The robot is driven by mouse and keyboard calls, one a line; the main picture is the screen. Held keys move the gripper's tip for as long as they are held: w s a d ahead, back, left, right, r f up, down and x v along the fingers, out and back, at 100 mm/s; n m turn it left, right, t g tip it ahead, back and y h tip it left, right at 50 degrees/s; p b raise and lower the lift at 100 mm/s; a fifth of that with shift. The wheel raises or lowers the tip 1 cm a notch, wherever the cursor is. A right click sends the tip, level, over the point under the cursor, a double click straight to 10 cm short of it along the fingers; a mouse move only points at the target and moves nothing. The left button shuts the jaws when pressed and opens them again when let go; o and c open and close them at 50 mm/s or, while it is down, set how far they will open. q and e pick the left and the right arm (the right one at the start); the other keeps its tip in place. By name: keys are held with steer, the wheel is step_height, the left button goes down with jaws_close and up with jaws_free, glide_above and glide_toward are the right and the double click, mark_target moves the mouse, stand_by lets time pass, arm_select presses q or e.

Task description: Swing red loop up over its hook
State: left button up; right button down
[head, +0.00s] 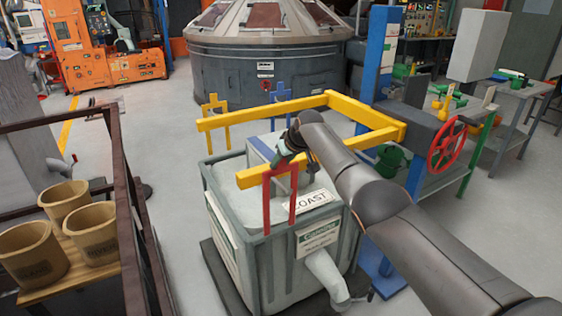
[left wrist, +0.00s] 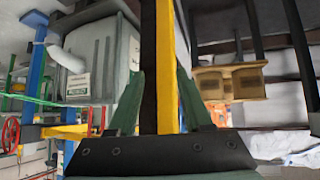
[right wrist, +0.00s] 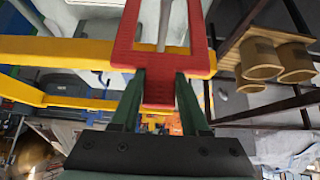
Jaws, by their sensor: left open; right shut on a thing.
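The red loop (head: 267,208) is upright at the near end of the yellow frame (head: 365,142), over the grey tub's near side. My right gripper (head: 284,160) is shut on the loop's top tab, which shows between its fingers in the right wrist view (right wrist: 159,92). A yellow bar crosses close to the loop's top; I cannot tell whether it passes through. No separate hook for the red loop stands out. My left gripper (left wrist: 160,105) is open, with a dark and yellow bar (left wrist: 167,60) between or just beyond its fingers. It does not show in the head view.
The grey tub (head: 255,262) stands below the frame, with a yellow loop (head: 224,138) and a blue loop (head: 281,92) behind. A blue post (head: 376,55) and red handwheel (head: 447,145) are right. Brown buckets (head: 92,236) stand left behind a dark rail (head: 124,225).

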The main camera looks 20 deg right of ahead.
steer(key=c, duration=0.9)
jaws_free()
steer(key=shift+r, duration=0.25)
steer(key=o, duration=0.3)
steer(key=shift+o, duration=1)
steer(key=shift+f, duration=0.1)
steer(key=shift+s, duration=0.1)
steer(key=b+v, duration=0.1)
steer(key=v, duration=1.1)
steer(key=shift+r+b, duration=0.2)
steer(key=shift+b, duration=0.15)
steer(key=shift+s, duration=0.1)
